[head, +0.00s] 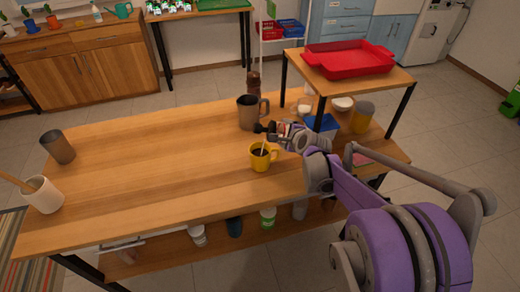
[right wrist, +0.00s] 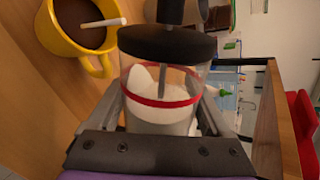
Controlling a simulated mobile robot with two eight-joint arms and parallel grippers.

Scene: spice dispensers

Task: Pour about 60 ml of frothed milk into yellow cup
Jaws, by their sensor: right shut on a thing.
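My right gripper (right wrist: 165,112) is shut on a clear frother (right wrist: 162,85) with a black lid and plunger, a red band and white milk inside. In the head view the frother (head: 265,128) is tipped over, its black end pointing left, just behind and above the yellow cup; the right gripper (head: 282,131) is to its right. The milk lies higher along one side of the glass. The yellow cup (head: 262,161) stands upright on the table, with dark liquid and a white stick in it. It also shows in the right wrist view (right wrist: 62,47). My left gripper is not in view.
A dark grey pitcher (head: 247,117) stands behind the frother, with a brown grinder (head: 253,84) farther back. A raised stand at right bears a red tray (head: 350,62). A dark cup (head: 58,147) and white crock (head: 42,195) stand at left. The table's middle left is clear.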

